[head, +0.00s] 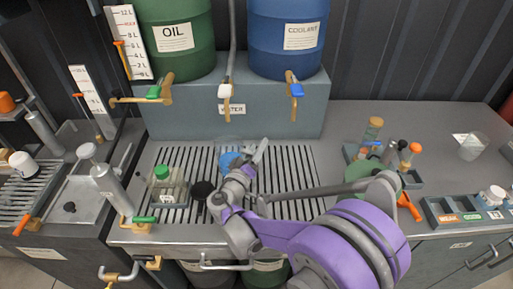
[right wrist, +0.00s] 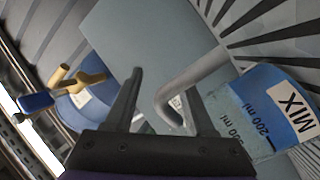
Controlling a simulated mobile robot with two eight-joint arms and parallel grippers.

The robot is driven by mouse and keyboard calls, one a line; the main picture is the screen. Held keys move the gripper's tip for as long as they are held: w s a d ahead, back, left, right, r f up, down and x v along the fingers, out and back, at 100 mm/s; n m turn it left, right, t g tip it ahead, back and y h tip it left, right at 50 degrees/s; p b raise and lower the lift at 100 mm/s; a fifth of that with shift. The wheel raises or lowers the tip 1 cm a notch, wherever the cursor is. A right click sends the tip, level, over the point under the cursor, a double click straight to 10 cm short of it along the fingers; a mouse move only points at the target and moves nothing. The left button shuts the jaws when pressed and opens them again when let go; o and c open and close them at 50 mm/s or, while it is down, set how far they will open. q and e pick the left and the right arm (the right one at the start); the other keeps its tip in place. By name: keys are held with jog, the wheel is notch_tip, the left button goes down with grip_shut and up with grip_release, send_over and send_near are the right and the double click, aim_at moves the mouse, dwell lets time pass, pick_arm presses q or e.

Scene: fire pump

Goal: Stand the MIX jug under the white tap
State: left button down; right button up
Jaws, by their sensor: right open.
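The MIX jug (head: 228,160) stands on the slotted drain grate (head: 296,185), partly hidden by my right gripper. The right wrist view shows its blue band with the MIX label (right wrist: 285,108) and millilitre marks. The white tap (head: 225,91) is on the blue-grey plinth behind the jug, above a WATER label. My right gripper (head: 260,150) is open just right of the jug. In the right wrist view a grey curved bar, apparently the jug's handle (right wrist: 188,84), is near the open fingers (right wrist: 165,95). Contact cannot be told. My left gripper is not in view.
The green OIL drum (head: 178,55) and blue COOLANT drum (head: 287,50) have green and blue taps. A holder of small bottles (head: 385,150) and a clear cup (head: 472,146) stand right.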

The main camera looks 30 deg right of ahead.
jog(key=v, duration=1.2)
